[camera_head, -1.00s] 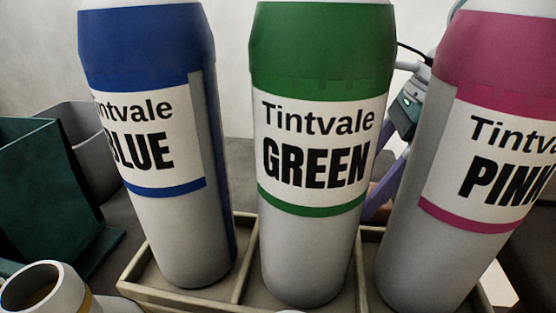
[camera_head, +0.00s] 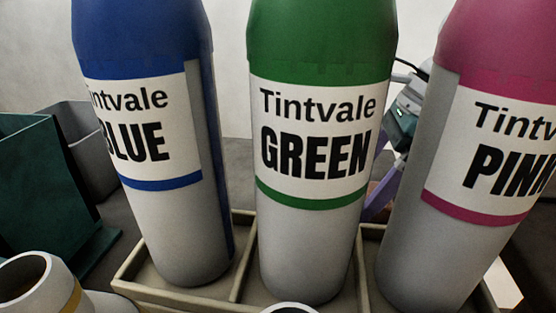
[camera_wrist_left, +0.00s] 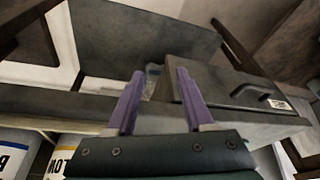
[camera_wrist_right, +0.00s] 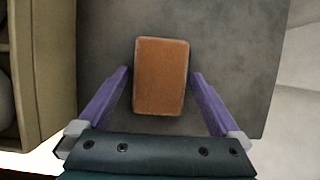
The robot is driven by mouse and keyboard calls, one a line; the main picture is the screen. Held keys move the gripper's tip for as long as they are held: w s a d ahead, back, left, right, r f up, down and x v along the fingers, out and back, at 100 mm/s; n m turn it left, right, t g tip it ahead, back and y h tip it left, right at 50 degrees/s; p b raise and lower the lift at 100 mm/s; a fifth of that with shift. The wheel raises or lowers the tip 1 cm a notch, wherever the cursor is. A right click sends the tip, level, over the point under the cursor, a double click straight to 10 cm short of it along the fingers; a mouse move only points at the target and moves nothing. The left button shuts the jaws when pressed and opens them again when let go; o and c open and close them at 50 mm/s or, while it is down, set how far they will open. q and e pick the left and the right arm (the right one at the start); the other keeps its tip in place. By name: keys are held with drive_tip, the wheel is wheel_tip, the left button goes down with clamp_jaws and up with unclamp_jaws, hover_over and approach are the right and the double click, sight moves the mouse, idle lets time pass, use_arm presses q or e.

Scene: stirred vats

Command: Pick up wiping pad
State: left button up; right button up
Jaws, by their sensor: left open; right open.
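The wiping pad appears as an orange-brown rounded block (camera_wrist_right: 161,76) lying on a dark grey surface in the right wrist view. My right gripper (camera_wrist_right: 160,78) is open, with one purple finger on each side of the pad and gaps between fingers and pad. My left gripper (camera_wrist_left: 155,88) is open and empty in the left wrist view, in front of a grey counter.
Blue (camera_head: 165,215), green (camera_head: 310,230) and pink (camera_head: 420,240) Tintvale bottles stand upright in a divided beige tray (camera_head: 240,275), blocking the head view. A dark green container (camera_head: 40,190) stands left. In the right wrist view, the tray's side (camera_wrist_right: 55,70) is left of the pad.

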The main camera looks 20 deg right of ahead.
drive_tip(key=shift+c, duration=0.4)
drive_tip(key=c, duration=1.1)
drive_tip(key=shift+r+p, duration=0.4)
drive_tip(key=shift+r, duration=0.05)
wheel_tip(320, 180, up, 20)
drive_tip(key=p, duration=0.4)
drive_tip(key=shift+f, duration=0.15)
